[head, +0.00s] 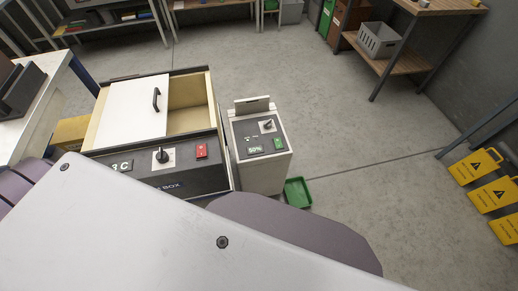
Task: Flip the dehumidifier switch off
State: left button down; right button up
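The dehumidifier (262,170) is a narrow pale box with a dark top panel, standing on the floor just ahead of me. Its toggle switch (268,124) sits on a light plate at the upper right of the panel; which way it is thrown is hard to tell. A green "50%" display (255,150) and a green indicator (278,143) are on the panel. Neither of my grippers is in view. Large pale and mauve parts of my own body fill the lower part of the head view and hide what lies below them.
A wider box (130,105) stands left of the dehumidifier with a sliding lid, a "3 C" display, its own toggle (162,155) and a red indicator (201,151). A green tray (298,193) lies at the dehumidifier's right. Yellow signs (477,167) stand far right; the floor between is clear.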

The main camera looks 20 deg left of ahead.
aim_at(277, 141)
jog(key=k+j+z, duration=0.25)
jog(key=z, duration=0.15)
jog(key=k+j+z, duration=0.3)
jog(key=z, duration=0.15)
